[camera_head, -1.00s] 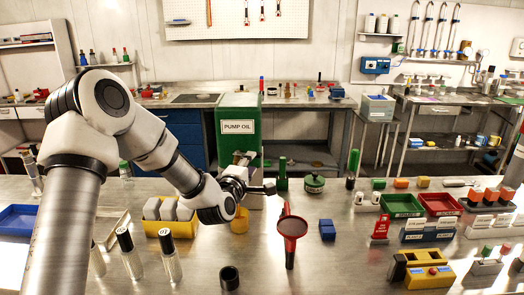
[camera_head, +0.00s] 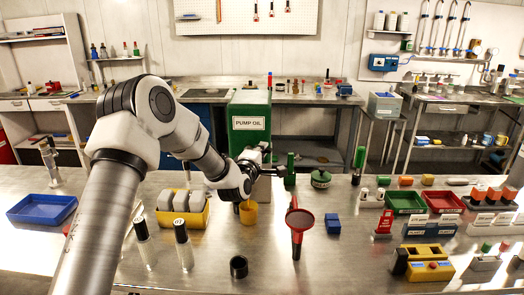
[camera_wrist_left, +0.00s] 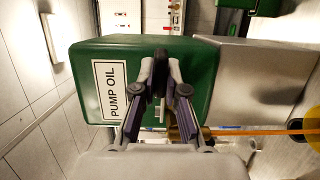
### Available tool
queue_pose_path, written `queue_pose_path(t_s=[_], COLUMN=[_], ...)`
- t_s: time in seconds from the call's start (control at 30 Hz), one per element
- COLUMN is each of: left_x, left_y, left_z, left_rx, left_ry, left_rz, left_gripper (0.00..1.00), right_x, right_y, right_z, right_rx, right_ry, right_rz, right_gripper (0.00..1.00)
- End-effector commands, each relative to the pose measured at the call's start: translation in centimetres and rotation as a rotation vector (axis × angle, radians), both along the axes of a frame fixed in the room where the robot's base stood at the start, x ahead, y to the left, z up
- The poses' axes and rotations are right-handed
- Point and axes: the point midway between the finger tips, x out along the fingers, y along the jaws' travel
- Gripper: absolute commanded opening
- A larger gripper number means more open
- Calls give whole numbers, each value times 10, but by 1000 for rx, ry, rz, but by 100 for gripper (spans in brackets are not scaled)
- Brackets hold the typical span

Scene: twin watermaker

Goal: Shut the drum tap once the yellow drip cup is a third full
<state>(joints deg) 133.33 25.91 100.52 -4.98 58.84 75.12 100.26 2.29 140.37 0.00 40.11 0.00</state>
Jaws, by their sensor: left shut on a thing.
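The green drum (camera_head: 249,107), labelled PUMP OIL, stands at the back of the near bench; it also fills the left wrist view (camera_wrist_left: 200,75). My left gripper (camera_head: 270,160) is at the drum's front. Its fingers (camera_wrist_left: 163,70) are shut on a dark part of the drum tap, mostly hidden between them. Brass of the tap (camera_wrist_left: 188,128) shows beside the fingers. A thin orange stream (camera_wrist_left: 255,132) runs from the tap to the yellow drip cup (camera_wrist_left: 312,124). In the head view the cup (camera_head: 248,213) stands below the tap. Its fill level cannot be read. My right gripper is out of view.
A yellow bin (camera_head: 184,214) holds grey pieces. A blue block (camera_head: 333,223) and green pot (camera_head: 320,178) are to the right. Bare bench lies around the black ring.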

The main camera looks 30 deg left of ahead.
Motion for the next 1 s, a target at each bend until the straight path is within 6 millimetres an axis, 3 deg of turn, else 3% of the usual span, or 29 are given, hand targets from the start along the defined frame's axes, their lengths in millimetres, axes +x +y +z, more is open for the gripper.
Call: queue_pose_path(t_s=[0.17, 0.4, 0.83, 0.9, 0.93, 1.0], left_x=[4, 12, 14, 14, 14, 14], left_y=[-1, 3, 6, 6, 6, 6], left_z=[-1, 0, 6, 6, 6, 5], left_rx=[4, 6, 2, 2, 2, 2], left_ry=[-6, -11, -11, -11, -11, -8], left_rz=[40, 227, 306, 306, 306, 305], left_gripper=[0, 0, 0, 29, 38, 38], right_x=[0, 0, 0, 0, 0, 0], right_y=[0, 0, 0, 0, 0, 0], right_z=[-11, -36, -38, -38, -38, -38], right_rx=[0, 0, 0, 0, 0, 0], right_ry=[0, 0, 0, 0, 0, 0], right_rz=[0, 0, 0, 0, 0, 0], right_gripper=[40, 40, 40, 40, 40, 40])
